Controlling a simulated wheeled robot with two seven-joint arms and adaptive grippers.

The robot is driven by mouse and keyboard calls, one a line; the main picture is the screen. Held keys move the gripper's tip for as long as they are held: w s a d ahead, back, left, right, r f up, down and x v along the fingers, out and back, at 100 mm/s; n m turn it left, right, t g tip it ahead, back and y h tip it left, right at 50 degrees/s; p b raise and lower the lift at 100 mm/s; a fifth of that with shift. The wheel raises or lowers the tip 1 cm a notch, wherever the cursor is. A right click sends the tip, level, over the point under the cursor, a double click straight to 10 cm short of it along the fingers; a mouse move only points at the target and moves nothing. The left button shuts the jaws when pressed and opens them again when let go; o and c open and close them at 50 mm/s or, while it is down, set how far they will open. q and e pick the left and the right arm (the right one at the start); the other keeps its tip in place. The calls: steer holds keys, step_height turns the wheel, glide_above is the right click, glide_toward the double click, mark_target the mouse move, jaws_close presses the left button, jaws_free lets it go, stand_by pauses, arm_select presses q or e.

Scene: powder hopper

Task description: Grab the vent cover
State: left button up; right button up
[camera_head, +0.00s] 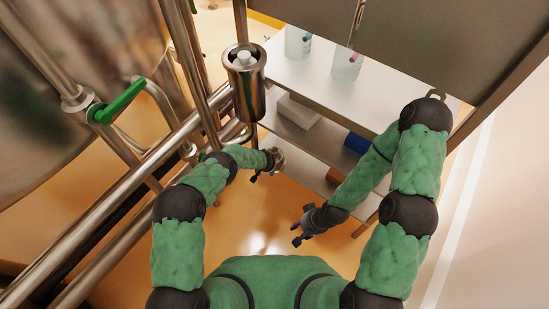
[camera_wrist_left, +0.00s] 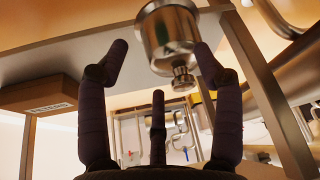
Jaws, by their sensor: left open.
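A steel cylinder (camera_head: 244,88) with a white knobbed piece (camera_head: 245,58) in its open top stands among the pipes in the head view. I cannot tell for sure which part is the vent cover. The left wrist view shows the underside of a steel vessel (camera_wrist_left: 170,32) with a narrow fitting (camera_wrist_left: 183,79) below it. My left gripper (camera_head: 262,174) is low, below and slightly right of the cylinder in the head view. In the left wrist view its fingers (camera_wrist_left: 160,52) are spread and empty, with the vessel beyond them. My right gripper (camera_head: 298,226) is empty, its fingers apart, over the floor.
A shelf unit (camera_head: 325,90) stands to the right, with beakers (camera_head: 346,66) on top and a white box (camera_head: 298,111) and a blue item (camera_head: 356,143) lower down. Steel pipes and a green valve handle (camera_head: 120,102) crowd the left. A grey panel (camera_head: 440,35) hangs top right.

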mark_target(274, 150)
arm_select(q)
steer(key=w+b, duration=0.2)
steer(key=w, duration=0.1)
steer(key=w+d+b, duration=0.1)
steer(key=w+b, duration=0.1)
steer(key=w, duration=0.1)
steer(key=w+d+b, duration=0.1)
steer(key=w+b, duration=0.2)
steer(key=shift+w+d+f, duration=0.1)
steer(key=shift+d+f, duration=0.05)
steer(key=shift+f, duration=0.1)
steer(key=shift+w+f+b, duration=0.15)
steer(key=shift+f+b, duration=0.15)
steer(key=shift+r, duration=0.1)
jaws_close()
